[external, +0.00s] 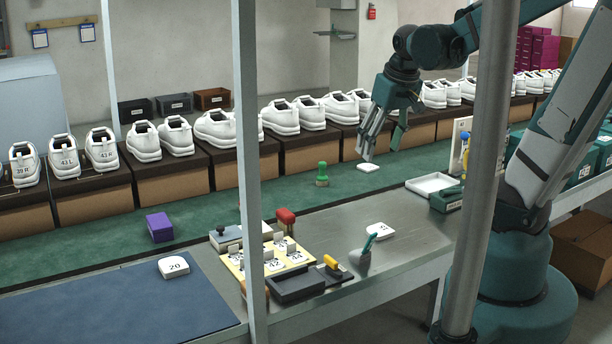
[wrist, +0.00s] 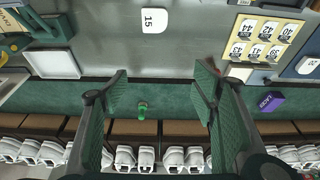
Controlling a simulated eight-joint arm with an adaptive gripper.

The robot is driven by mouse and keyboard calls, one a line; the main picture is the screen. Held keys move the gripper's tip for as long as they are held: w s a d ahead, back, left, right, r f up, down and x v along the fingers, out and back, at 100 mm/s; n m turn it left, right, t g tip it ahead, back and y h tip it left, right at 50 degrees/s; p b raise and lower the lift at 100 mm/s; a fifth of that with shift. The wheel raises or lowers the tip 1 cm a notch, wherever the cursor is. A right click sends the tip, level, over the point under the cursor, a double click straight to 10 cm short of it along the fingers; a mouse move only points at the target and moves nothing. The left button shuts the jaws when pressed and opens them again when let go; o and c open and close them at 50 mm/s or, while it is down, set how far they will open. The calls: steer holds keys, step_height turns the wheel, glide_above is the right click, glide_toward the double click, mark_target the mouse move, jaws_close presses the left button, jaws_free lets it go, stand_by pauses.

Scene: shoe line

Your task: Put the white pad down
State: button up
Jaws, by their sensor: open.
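A small white pad (external: 368,167) lies flat on the green belt in the external view, close below the fingertips of my gripper (external: 380,153). My gripper is open, and I see nothing between its fingers in the wrist view (wrist: 162,74). I cannot make out this pad in the wrist view; a finger may hide it. A second white pad, marked 15 (wrist: 154,20), lies on the grey bench and shows in the external view too (external: 380,230). A third, marked 20 (external: 173,267), lies on the blue mat.
A green stamp (external: 322,175) stands on the belt left of my gripper. White shoes on brown boxes (external: 310,158) line the back. A white tray (external: 432,184), a purple block (external: 159,227) and a numbered card holder (external: 270,262) are nearby. The bench between tray and holder is mostly clear.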

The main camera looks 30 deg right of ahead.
steer(key=s+a+r+t, duration=0.1)
steer(key=s+r+t, duration=0.2)
steer(key=r, duration=0.3)
steer(key=shift+s+t, duration=0.25)
steer(key=shift+t, duration=0.05)
steer(key=shift+o, duration=0.2)
steer(key=shift+f, duration=0.15)
stand_by(0.3)
steer(key=m+g, duration=0.7)
steer(key=m, duration=1.1)
glide_above(379, 230)
steer(key=shift+f+b, duration=0.35)
steer(key=shift+f, duration=10.9)
steer(key=shift+f, duration=0.1)
steer(key=shift+f+b, duration=0.45)
steer(key=shift+f, duration=0.75)
